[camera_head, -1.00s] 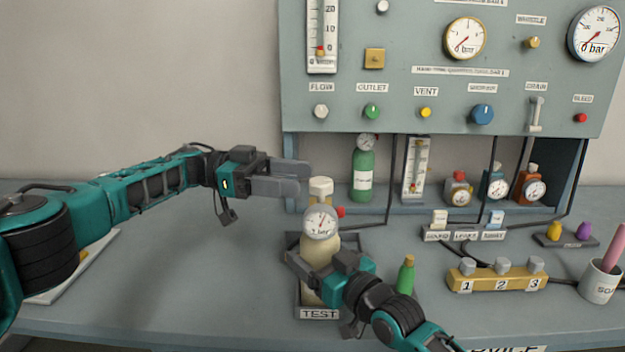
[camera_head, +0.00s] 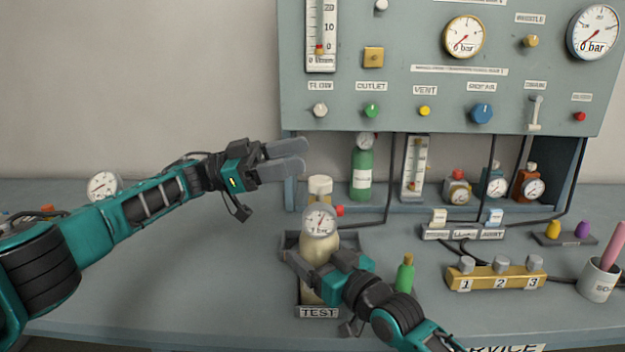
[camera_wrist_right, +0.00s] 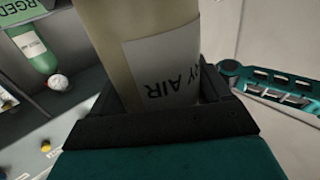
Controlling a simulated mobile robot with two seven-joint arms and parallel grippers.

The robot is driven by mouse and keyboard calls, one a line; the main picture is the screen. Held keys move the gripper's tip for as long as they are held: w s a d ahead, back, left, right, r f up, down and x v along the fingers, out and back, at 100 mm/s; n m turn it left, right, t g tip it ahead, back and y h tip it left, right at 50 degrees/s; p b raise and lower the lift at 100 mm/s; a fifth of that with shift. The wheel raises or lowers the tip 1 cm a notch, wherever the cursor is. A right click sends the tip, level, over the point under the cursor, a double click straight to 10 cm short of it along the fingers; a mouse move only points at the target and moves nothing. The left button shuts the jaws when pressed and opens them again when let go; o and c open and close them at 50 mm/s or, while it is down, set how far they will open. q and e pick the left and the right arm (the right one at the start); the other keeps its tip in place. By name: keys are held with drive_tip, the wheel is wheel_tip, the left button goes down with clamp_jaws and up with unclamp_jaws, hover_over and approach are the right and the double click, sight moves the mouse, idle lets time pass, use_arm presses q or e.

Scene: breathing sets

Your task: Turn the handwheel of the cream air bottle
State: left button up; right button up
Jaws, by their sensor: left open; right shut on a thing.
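The cream air bottle (camera_head: 318,252) stands upright in the grey tray marked TEST (camera_head: 319,313). A round gauge (camera_head: 320,220) is on its front near the top. The pale handwheel (camera_head: 319,185) is on top, with a red knob (camera_head: 338,210) at its right side. My right gripper (camera_head: 314,266) is shut around the bottle's body; the right wrist view shows the bottle (camera_wrist_right: 115,50) and its AIR label between the fingers. My left gripper (camera_head: 287,158) is open and empty, above and left of the handwheel, apart from it.
A small green bottle (camera_head: 405,273) stands right of my right gripper. A yellow block (camera_head: 495,277) numbered 1 to 3 and a cup (camera_head: 599,280) are further right. The panel (camera_head: 440,95) with a green cylinder (camera_head: 362,172) below it is behind.

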use_arm(q)
wheel_tip(320, 180, up, 3)
drive_tip(key=w+d+n+t+h, duration=0.2)
drive_tip(key=n+t+h, duration=0.15)
drive_tip(key=t, duration=0.35)
drive_tip(key=n+t+y, duration=0.8)
drive_tip(key=n+y, duration=0.1)
drive_tip(key=y, duration=0.3)
approach(311, 185)
drive_tip(key=shift+m+y, duration=0.25)
drive_tip(key=shift+m, duration=0.1)
drive_tip(key=x, duration=1.2)
drive_tip(key=shift+s+d+r, duration=0.1)
drive_tip(key=shift+d, duration=0.05)
drive_tip(key=shift+c, duration=0.3)
drive_tip(key=c, duration=0.9)
